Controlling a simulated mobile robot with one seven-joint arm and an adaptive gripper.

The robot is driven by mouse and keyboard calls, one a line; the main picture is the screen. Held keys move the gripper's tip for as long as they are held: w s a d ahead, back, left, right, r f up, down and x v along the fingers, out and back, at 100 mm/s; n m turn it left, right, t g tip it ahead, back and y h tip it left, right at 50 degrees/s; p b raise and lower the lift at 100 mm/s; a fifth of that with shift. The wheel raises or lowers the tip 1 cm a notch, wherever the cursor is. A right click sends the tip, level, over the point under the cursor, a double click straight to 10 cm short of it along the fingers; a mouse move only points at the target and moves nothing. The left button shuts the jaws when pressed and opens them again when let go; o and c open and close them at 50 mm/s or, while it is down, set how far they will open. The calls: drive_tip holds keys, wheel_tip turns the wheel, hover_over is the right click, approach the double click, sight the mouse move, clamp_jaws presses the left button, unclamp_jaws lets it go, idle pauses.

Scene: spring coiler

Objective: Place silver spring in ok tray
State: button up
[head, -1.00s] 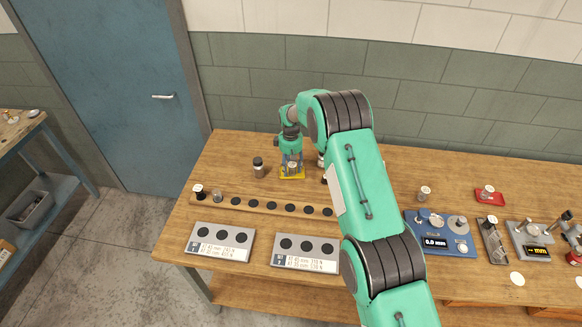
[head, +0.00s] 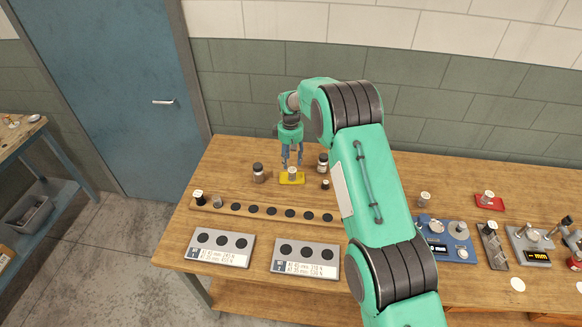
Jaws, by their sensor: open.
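A small silver, spring-like cylinder (head: 292,173) stands upright in a small yellow tray (head: 300,180) near the back of the bench. My gripper (head: 292,163) is open and points down just above this cylinder, its fingers apart and holding nothing. At this size I cannot tell whether the fingertips are fully clear of the cylinder's top. No "ok" label is readable on any tray. A red tray (head: 497,203) at the right holds another small silver piece (head: 488,196).
A wooden rail (head: 225,208) with dark round spots and two grey label plates lie in front. A blue gauge (head: 450,243) and another silver cylinder (head: 425,199) are right of my arm.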

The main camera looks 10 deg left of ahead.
drive_tip(key=shift+r, duration=2.3)
